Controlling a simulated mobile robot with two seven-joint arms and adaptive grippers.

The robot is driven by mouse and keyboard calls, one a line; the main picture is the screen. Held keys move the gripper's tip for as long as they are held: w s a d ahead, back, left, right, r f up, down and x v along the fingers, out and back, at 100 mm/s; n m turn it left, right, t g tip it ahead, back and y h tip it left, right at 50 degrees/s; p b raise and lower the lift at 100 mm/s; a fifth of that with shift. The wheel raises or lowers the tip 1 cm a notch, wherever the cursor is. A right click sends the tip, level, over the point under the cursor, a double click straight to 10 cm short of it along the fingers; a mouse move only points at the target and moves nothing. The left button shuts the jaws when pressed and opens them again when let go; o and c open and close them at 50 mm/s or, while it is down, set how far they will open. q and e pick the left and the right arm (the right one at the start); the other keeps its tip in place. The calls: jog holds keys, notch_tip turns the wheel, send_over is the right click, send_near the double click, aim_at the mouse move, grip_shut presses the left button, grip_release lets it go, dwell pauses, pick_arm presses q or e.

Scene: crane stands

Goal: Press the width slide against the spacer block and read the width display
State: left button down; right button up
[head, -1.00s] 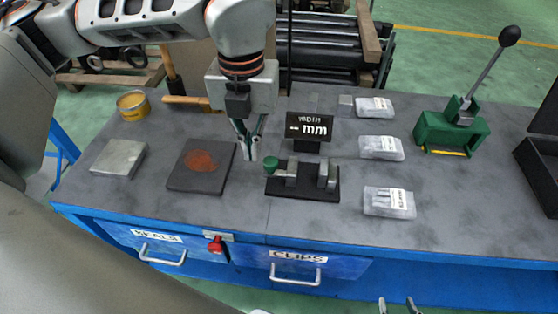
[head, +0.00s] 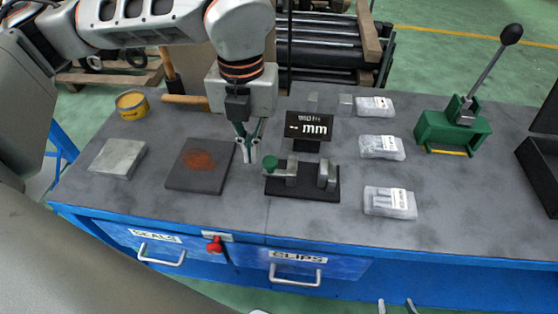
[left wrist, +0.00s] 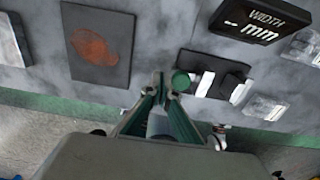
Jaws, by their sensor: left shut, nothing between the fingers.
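The width gauge has a black base (head: 302,193), upright grey metal pieces (head: 291,172) and a green round knob (head: 270,162) at its left end. I cannot tell for sure which metal piece is the spacer block. The width display (head: 309,126) behind it reads "WIDTH -- mm", with no number. My left gripper (head: 246,157) is shut and empty, pointing down just left of the knob. In the left wrist view its fingertips (left wrist: 167,88) are close beside the knob (left wrist: 180,80); contact is unclear. My right gripper (head: 395,306) shows only two separated fingertips at the bottom edge.
A dark plate with a rust-coloured patch (head: 200,161) lies left of the gripper. Several clear packets (head: 390,201) lie right of the gauge, before a green lever press (head: 452,130).

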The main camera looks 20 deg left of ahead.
aim_at(276, 161)
pick_arm(q)
jog(key=shift+f+b, duration=0.5)
jog(key=shift+f, duration=0.55)
pick_arm(e)
jog(key=shift+s+d+f, duration=0.1)
jog(key=shift+s+f, duration=0.15)
jog(key=shift+f, duration=0.3)
jog(key=shift+s+f, duration=0.2)
jog(key=shift+f, duration=0.35)
jog(key=shift+r, duration=0.15)
pick_arm(q)
jog(key=shift+w+d, duration=0.1)
jog(key=shift+d, duration=0.15)
pick_arm(e)
jog(key=shift+w, duration=0.1)
pick_arm(q)
jog(key=shift+w+d, duration=0.25)
jog(key=shift+d, duration=0.85)
pick_arm(e)
jog(key=shift+f, duration=0.2)
pick_arm(q)
jog(key=shift+w+d, duration=0.1)
jog(key=shift+d, duration=0.2)
jog(key=shift+w+d, duration=0.15)
jog(key=shift+d, duration=0.5)
pick_arm(e)
jog(key=shift+r, duration=0.1)
pick_arm(q)
jog(key=shift+w+d, duration=0.1)
jog(key=shift+d, duration=0.2)
